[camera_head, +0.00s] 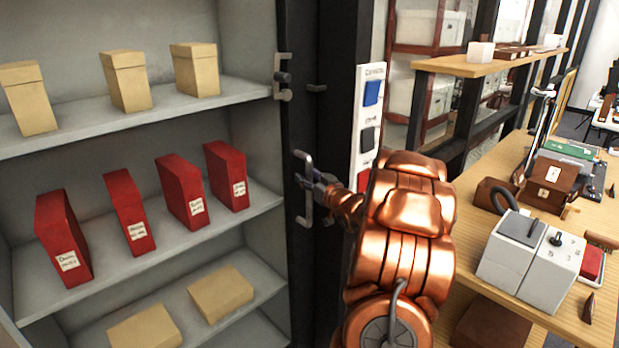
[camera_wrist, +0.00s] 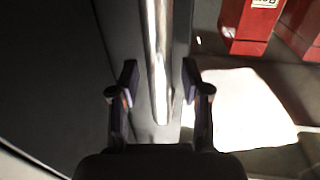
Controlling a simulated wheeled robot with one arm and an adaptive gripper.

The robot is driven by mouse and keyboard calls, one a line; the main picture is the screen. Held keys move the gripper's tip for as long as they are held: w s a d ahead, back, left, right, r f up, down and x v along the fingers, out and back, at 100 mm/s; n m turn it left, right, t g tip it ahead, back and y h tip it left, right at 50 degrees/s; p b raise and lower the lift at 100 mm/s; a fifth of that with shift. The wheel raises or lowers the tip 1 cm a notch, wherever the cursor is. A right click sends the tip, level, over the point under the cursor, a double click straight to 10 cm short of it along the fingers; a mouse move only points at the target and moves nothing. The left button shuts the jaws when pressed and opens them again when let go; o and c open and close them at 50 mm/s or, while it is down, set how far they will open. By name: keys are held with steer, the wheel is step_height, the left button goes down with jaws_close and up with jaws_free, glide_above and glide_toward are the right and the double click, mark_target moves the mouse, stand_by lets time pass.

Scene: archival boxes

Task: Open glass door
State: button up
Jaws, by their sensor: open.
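The glass door's metal bar handle (camera_wrist: 157,60) runs down the middle of the wrist view. My gripper (camera_wrist: 160,88) is open, with one finger on each side of the bar and visible gaps between. In the head view the grey handle (camera_head: 308,208) is on the dark door edge at the right of the cabinet, and my gripper (camera_head: 312,178) is at it, partly hidden by my copper arm. The glass itself is hard to make out. The door looks closed, but I cannot be sure.
Behind the door, shelves (camera_head: 120,120) hold tan boxes (camera_head: 128,82) and several red boxes (camera_head: 182,190). A second metal fitting (camera_head: 282,78) is higher on the cabinet edge. A wooden desk (camera_head: 505,290) with a grey-white device (camera_head: 530,255) stands close on the right.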

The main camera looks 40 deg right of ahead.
steer(key=shift+c, duration=0.3)
jaws_close()
stand_by(0.3)
